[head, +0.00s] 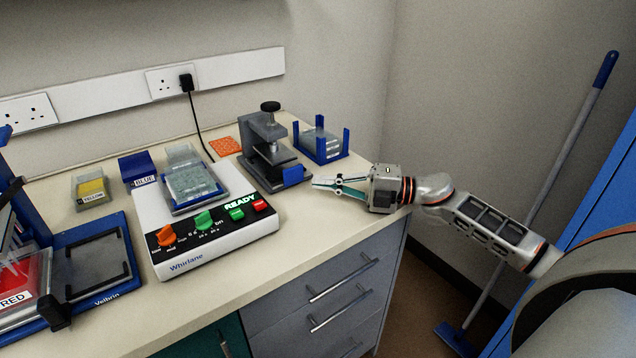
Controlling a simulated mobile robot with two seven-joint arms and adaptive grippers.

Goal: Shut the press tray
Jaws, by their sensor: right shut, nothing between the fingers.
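The press (262,133) is a grey frame with a black knob on top, standing at the back right of the bench. Its tray has a blue front (293,176) that sits out at the press's front right, with a dark plate behind it. How far the tray stands out is hard to tell. My right gripper (318,183) comes in from the right, just right of the blue front and close to it. Its fingers are shut and empty, pointing left toward the tray. A gap or a touch between them is hard to tell. My left gripper is not in view.
The white Whirlane machine (225,243) stands left of the press, with a clear plate on top. A blue-posted rack (320,157) stands behind right. The blue Velbrin unit (120,282) is at far left. The bench's front right edge lies below my right gripper.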

